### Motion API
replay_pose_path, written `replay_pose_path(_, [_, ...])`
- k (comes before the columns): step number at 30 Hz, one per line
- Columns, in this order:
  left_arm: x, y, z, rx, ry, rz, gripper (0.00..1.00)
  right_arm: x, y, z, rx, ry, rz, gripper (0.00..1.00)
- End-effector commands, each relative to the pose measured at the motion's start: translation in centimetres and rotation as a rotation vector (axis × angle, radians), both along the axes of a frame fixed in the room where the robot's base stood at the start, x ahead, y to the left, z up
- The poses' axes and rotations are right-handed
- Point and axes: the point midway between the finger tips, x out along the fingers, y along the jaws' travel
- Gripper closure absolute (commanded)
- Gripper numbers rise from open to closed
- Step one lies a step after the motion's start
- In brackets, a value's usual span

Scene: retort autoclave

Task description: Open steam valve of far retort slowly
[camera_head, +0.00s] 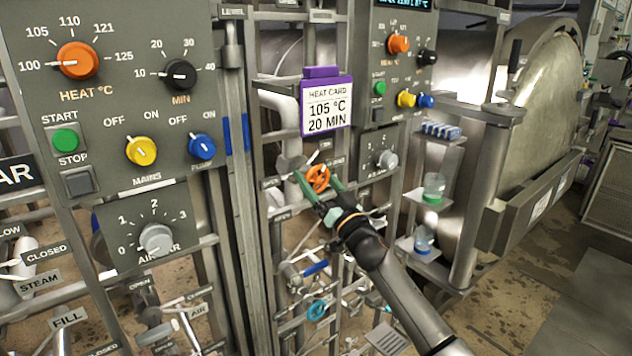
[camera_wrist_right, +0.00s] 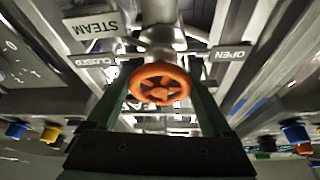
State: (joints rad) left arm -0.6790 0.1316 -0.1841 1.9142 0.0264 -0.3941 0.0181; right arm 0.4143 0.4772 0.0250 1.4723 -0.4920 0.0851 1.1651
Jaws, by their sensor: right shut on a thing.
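The steam valve of the far retort has an orange handwheel (camera_head: 318,178) on a pipe below the purple heat card. In the right wrist view the orange handwheel (camera_wrist_right: 159,84) sits between my fingers, with a STEAM plate (camera_wrist_right: 92,25), a CLOSED label (camera_wrist_right: 95,60) and an OPEN label (camera_wrist_right: 232,53) around it. My right gripper (camera_head: 317,184) reaches in from the lower right and is shut on the handwheel; its green fingers lie on either side of the rim. The right gripper (camera_wrist_right: 158,100) also shows in the wrist view. My left gripper is not in view.
The near control panel (camera_head: 125,100) with knobs and buttons stands at the left. A blue handwheel (camera_head: 317,309) is below the orange one. Pipes and frame bars crowd the valve. A large metal retort (camera_head: 550,90) is at right.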

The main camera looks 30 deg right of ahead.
Motion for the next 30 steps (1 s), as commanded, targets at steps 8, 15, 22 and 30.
replay_pose_path(8, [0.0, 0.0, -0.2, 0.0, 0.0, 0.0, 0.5, 0.0, -0.1, 0.0, -0.267, -0.019, -0.001, 0.71])
replay_pose_path(15, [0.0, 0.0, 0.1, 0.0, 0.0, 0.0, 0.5, 0.0, -0.1, 0.1, -0.495, -0.037, -0.001, 0.71])
replay_pose_path(22, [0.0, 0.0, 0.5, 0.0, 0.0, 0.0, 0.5, 0.0, -0.1, 0.2, -0.713, -0.055, -0.001, 0.71])
replay_pose_path(30, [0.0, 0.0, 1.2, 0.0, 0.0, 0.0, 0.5, 0.0, -0.1, 0.2, -0.969, -0.074, -0.001, 0.71])
